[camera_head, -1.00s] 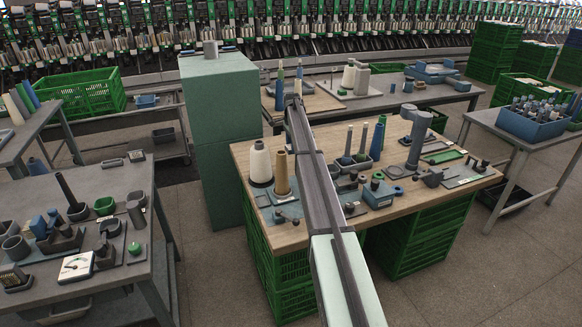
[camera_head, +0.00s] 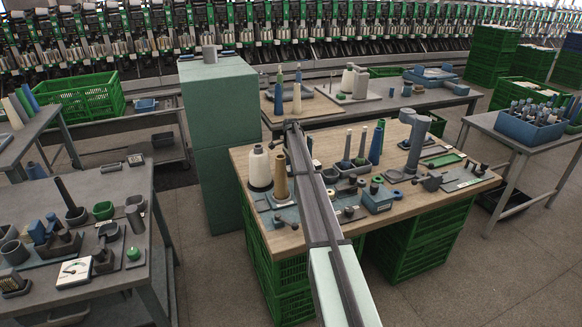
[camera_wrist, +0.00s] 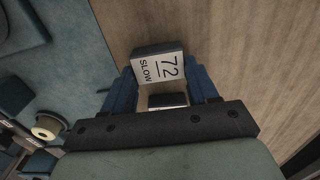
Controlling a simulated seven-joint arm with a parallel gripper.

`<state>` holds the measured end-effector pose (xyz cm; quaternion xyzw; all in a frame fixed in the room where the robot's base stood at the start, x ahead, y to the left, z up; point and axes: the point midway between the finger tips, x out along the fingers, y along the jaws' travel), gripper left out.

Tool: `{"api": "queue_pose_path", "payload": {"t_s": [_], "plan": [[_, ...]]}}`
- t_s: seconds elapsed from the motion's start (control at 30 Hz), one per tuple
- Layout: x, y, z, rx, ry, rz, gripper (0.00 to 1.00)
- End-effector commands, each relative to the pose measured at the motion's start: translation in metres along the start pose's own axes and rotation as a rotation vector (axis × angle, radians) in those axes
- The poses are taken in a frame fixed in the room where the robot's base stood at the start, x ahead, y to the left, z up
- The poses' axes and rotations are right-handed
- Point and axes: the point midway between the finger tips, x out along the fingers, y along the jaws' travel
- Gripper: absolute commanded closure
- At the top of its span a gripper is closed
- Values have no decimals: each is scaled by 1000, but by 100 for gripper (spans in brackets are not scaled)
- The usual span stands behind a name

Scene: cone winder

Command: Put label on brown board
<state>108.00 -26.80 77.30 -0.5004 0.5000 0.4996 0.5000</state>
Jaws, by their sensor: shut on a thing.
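My gripper (camera_wrist: 163,84) shows in the wrist view with its two blue fingers on either side of a dark block with a white label (camera_wrist: 158,68). The label reads "72" and "SLOW", and its text is turned sideways in the picture. The gripper is shut on this label block. Brown wood grain lies beneath it; I cannot tell the gap. In the head view my arm hides the gripper and the held label. A brown board (camera_head: 325,103) lies on the back table, and the front table also has a brown wooden top (camera_head: 407,190).
In the wrist view a blue mat (camera_wrist: 82,62) lies at the left and a pale spool (camera_wrist: 47,127) at the lower left. In the head view a white cone (camera_head: 260,168) and a tan cone (camera_head: 280,178) stand left of my arm. A green cabinet (camera_head: 219,130) stands farther left.

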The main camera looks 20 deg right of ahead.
Motion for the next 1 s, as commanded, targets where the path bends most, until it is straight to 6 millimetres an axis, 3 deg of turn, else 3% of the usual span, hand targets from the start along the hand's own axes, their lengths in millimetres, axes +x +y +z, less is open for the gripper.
{"api": "queue_pose_path", "payload": {"t_s": [0.17, 0.2, 0.47, 0.77, 1.0], "plan": [[3, 0, 0, 0, 0, 0, 71], [3, 0, 0, 0, 0, 0, 41], [3, 0, 0, 0, 0, 0, 16], [0, 0, 0, 0, 0, 0, 16], [-29, 0, 0, 0, 1, -2, 16]]}}
